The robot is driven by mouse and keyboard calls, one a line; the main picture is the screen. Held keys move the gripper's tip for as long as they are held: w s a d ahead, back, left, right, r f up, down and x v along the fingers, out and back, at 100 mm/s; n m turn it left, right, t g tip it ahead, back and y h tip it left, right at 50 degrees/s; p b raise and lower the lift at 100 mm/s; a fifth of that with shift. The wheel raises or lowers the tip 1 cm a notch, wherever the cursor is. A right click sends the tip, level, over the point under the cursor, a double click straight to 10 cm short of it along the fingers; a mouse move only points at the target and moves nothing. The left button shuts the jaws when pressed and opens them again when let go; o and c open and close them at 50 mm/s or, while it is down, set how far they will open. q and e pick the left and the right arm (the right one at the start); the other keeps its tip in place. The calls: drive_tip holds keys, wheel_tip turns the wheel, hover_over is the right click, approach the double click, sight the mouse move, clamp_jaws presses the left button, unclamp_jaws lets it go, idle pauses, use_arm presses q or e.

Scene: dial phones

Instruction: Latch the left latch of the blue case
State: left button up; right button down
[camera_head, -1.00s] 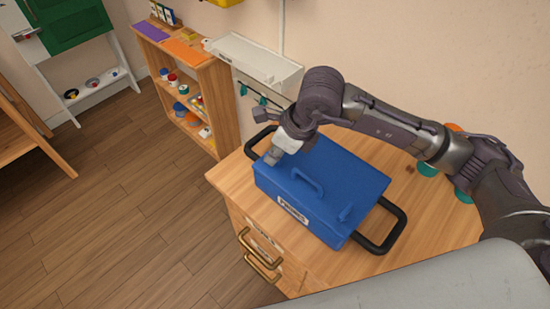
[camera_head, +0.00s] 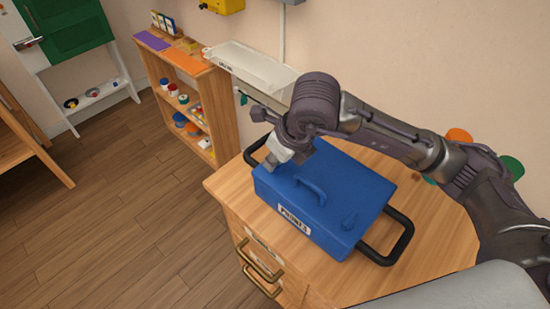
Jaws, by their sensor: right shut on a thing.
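The blue case (camera_head: 340,190) lies with its lid down on top of a wooden drawer cabinet (camera_head: 225,187). It has a blue handle on the lid, a white label on its front side and a black bar handle at each end. My right gripper (camera_head: 271,165) is at the left end of the case's top, at the front left corner area where the left latch would sit. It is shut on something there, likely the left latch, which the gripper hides. My left gripper is not in view.
A wooden shelf (camera_head: 222,110) with small jars and items stands behind the cabinet to the left. A white tray (camera_head: 250,66) is at the wall. Orange and green round things (camera_head: 512,168) are behind my right arm. The floor at left is clear.

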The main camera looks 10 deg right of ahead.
drive_tip(key=c, duration=1.2)
unclamp_jaws()
drive_tip(key=v, duration=1.2)
